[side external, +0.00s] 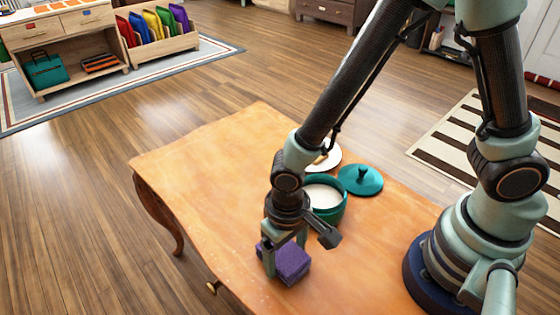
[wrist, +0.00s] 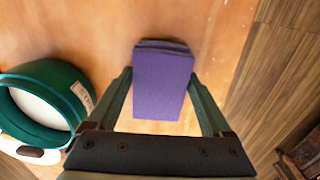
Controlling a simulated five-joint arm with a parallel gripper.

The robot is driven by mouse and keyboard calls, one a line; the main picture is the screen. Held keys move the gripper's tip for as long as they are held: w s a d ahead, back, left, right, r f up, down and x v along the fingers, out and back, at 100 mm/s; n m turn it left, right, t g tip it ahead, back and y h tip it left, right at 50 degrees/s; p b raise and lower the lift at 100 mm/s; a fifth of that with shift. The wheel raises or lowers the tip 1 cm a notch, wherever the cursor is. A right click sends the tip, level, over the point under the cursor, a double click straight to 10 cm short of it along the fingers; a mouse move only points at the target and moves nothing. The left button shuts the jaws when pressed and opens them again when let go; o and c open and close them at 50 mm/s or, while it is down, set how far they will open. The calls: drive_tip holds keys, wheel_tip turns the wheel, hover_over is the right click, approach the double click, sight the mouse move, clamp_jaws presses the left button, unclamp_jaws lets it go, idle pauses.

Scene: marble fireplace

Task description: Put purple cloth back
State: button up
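The purple cloth (side external: 292,262) is a folded block near the front edge of the wooden table. In the wrist view the cloth (wrist: 162,82) lies ahead of and between the fingers. My gripper (side external: 287,258) points down at the cloth in the side view.
A teal pot (side external: 326,198) with white contents stands behind my gripper. Its teal lid (side external: 360,180) lies beside it, and a white dish (side external: 325,157) is partly hidden behind the arm. The table's left part (side external: 205,160) is clear. The table edge is close to the cloth.

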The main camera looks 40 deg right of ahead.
sight(286, 254)
drive_tip(key=shift+o, duration=0.4)
drive_tip(key=shift+r, duration=0.1)
drive_tip(key=shift+r, duration=0.25)
wheel_tip(286, 254, up, 12)
drive_tip(key=f, duration=0.1)
drive_tip(key=w+d+r+t, duration=0.2)
drive_tip(key=d+r, duration=0.4)
drive_tip(key=d, duration=0.4)
drive_tip(key=w+d+r+t, duration=0.2)
drive_tip(key=d+r, duration=0.4)
drive_tip(key=d, duration=0.4)
drive_tip(key=shift+w+r+t, duration=0.15)
drive_tip(key=shift+r+t, duration=0.15)
drive_tip(key=shift+t, duration=0.5)
